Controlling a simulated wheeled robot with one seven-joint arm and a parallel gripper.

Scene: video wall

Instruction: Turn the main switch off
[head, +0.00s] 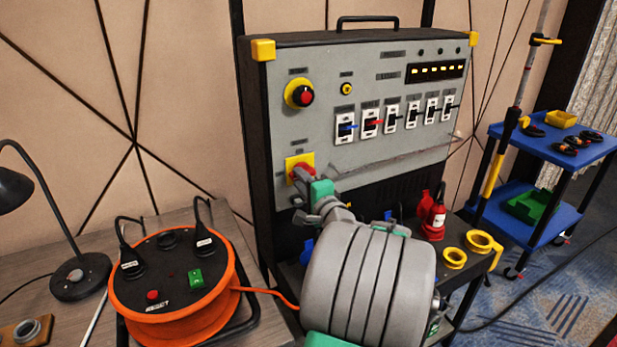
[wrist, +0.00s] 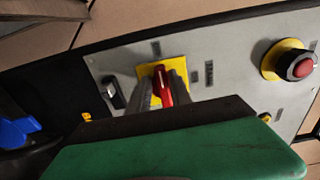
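The main switch is a red rotary handle (wrist: 163,86) on a yellow plate, on the grey panel. In the head view its yellow plate (head: 292,160) shows at the panel's lower left, with the handle partly hidden by my gripper. My gripper (head: 303,178) is at the switch. In the wrist view its two grey fingers (wrist: 162,93) stand on either side of the red handle, very close to it. I cannot tell whether they press on it. The handle looks roughly upright along the fingers in the wrist view.
A red emergency button (head: 304,96) on a yellow base sits above the switch. A row of breakers (head: 392,117) runs to the right. An orange cable reel (head: 175,283) stands at the left, by a black lamp (head: 78,275). A blue cart (head: 562,140) is at the right.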

